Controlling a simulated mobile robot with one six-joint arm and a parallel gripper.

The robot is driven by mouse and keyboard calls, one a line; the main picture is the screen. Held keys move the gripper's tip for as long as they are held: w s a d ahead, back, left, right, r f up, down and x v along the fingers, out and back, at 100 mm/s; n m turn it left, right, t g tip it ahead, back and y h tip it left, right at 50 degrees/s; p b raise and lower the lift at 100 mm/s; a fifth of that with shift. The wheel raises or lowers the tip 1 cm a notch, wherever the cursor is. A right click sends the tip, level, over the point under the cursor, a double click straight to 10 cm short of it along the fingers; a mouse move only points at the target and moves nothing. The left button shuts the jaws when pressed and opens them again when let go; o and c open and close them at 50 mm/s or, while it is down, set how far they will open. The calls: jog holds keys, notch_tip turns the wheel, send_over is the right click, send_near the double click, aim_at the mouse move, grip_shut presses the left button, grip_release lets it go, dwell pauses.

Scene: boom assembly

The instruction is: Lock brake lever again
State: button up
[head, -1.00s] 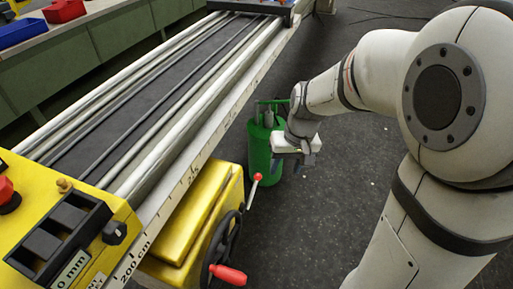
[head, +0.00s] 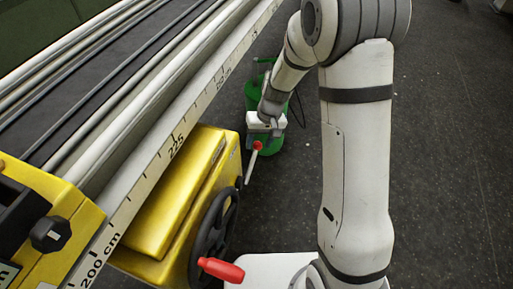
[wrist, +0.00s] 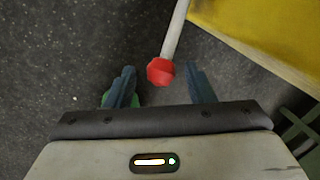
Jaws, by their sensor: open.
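The brake lever is a pale rod with a red knob (head: 257,145), standing out from the yellow machine housing (head: 172,190) beside the black handwheel. In the wrist view the red knob (wrist: 160,71) lies between my two fingers, nearer the right one, with its rod running up and to the right. My gripper (wrist: 160,88) is open, and a gap shows on both sides of the knob. In the head view my gripper (head: 264,136) is at the knob, its fingers mostly hidden. Whether a finger touches the knob cannot be told.
A black handwheel (head: 213,240) with a red handle (head: 221,270) is just in front of the lever. A green cylinder (head: 257,92) stands on the floor behind my gripper. The long rail bed (head: 150,160) with a scale runs along the left. Grey floor on the right is free.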

jog(key=shift+x, duration=1.3)
grip_shut()
